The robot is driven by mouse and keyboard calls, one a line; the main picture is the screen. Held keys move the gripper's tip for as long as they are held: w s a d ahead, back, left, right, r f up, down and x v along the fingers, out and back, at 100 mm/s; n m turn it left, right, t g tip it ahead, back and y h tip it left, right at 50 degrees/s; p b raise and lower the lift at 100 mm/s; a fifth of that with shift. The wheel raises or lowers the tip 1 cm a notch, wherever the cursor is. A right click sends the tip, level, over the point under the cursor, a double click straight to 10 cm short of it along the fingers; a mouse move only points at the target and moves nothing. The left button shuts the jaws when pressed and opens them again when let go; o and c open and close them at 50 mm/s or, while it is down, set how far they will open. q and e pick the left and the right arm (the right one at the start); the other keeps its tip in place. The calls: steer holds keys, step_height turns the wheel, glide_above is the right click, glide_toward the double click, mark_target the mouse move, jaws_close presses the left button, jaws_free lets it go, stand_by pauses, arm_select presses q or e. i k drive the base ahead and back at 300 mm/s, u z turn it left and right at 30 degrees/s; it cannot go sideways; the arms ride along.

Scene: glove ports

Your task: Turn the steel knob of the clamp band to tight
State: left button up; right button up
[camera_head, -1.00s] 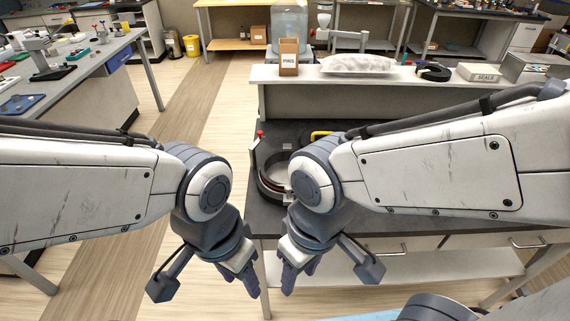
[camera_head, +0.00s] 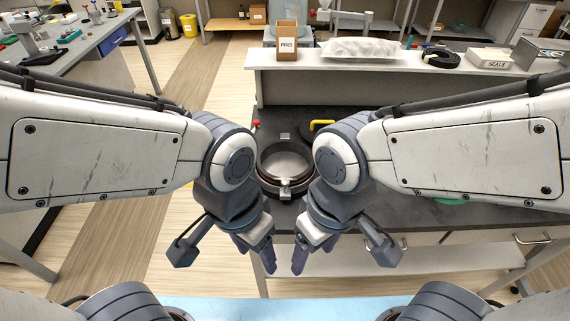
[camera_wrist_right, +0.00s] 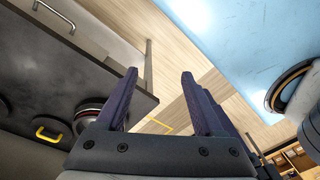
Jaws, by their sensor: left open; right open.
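The round port with its dark clamp band (camera_head: 264,172) sits on the dark bench top, between my two wrists in the head view. A small steel fitting (camera_head: 285,188), apparently the knob, shows at the band's near side; its setting cannot be read. My left gripper (camera_head: 255,252) is open and empty, in front of the bench's near edge. My right gripper (camera_head: 314,252) is open and empty beside it, also short of the bench and apart from the band. In the right wrist view, the right gripper's fingers (camera_wrist_right: 159,73) are spread, with the band (camera_wrist_right: 90,113) partly hidden behind them.
A red knob (camera_head: 256,124) stands at the bench's left edge. A yellow handle (camera_head: 321,124) lies behind the port, also visible in the right wrist view (camera_wrist_right: 48,133). A raised shelf (camera_head: 390,66) behind carries a PINS box (camera_head: 287,42), a clear bag and a SEALS box (camera_head: 489,59).

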mark_target(285, 183)
steer(key=u, duration=0.45)
steer(key=k, duration=1.1)
steer(key=u, duration=0.25)
steer(key=i, duration=0.7)
steer(key=z, duration=0.15)
